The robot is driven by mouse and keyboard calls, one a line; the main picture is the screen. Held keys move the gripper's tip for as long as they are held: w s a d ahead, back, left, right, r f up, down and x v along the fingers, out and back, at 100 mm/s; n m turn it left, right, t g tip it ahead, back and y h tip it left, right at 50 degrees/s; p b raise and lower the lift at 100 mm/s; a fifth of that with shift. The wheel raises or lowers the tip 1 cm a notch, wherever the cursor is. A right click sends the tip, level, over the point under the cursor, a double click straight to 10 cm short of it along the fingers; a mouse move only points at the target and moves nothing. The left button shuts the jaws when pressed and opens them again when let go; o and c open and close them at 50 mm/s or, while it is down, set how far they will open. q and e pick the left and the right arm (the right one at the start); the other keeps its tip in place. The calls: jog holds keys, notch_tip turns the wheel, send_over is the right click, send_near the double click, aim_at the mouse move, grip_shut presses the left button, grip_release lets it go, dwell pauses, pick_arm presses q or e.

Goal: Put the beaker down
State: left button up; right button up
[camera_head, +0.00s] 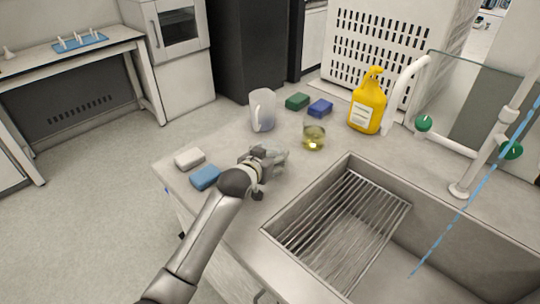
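A clear glass beaker (314,136) with some yellowish liquid stands upright on the counter (228,146), just behind the sink's rear left corner. My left gripper (281,158) is low over the counter, to the left and in front of the beaker, with a small gap between them in the picture. Its fingers are small and blend with the pale counter, so I cannot tell how far apart they are. My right gripper is not in view.
A white pitcher (263,110), green sponge (298,102), blue sponge (320,108) and yellow bottle (367,102) stand behind. White (189,158) and blue (205,177) blocks lie left of my gripper. The sink (292,206) with a wire rack (345,222) opens in front.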

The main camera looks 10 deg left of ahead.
pick_arm(q)
jog(key=shift+o, duration=0.9)
jog(key=shift+r, duration=0.1)
jog(key=shift+s+r, duration=0.1)
jog(key=v, duration=1.1)
jog(key=shift+s, duration=0.3)
jog(key=shift+r, duration=0.1)
jog(key=shift+c, duration=0.3)
dwell(1.0)
